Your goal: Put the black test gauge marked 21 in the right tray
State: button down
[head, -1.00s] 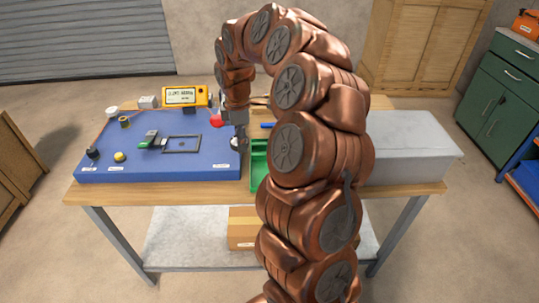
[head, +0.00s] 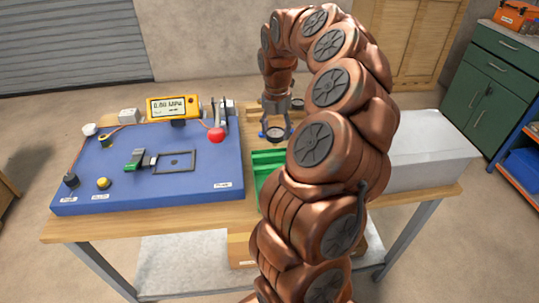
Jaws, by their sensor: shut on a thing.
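My gripper (head: 277,118) points down over the wooden table, to the right of the blue board. It is shut on a small round, dark-rimmed gauge (head: 276,134); any number on it is too small to read. A green tray (head: 268,156) lies in front of the gripper, partly hidden by my arm. I cannot tell whether the gauge touches anything below it, or whether another tray is hidden behind my arm.
The blue board (head: 120,198) carries a yellow digital meter (head: 173,108), a red ball-shaped knob (head: 216,135), a black frame (head: 175,161) and a green-and-grey part (head: 137,160). A grey box (head: 430,148) stands at the right.

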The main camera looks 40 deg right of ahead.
aim_at(276, 131)
notch_tip(276, 131, down, 9)
jog(key=shift+r+p, duration=0.1)
jog(key=shift+p, duration=0.6)
jog(key=shift+f, duration=0.2)
jog(key=shift+c, duration=1.5)
grip_release()
notch_tip(276, 131, up, 11)
jog(key=shift+f+b, duration=0.1)
jog(key=shift+b, duration=0.9)
jog(key=shift+r, duration=0.75)
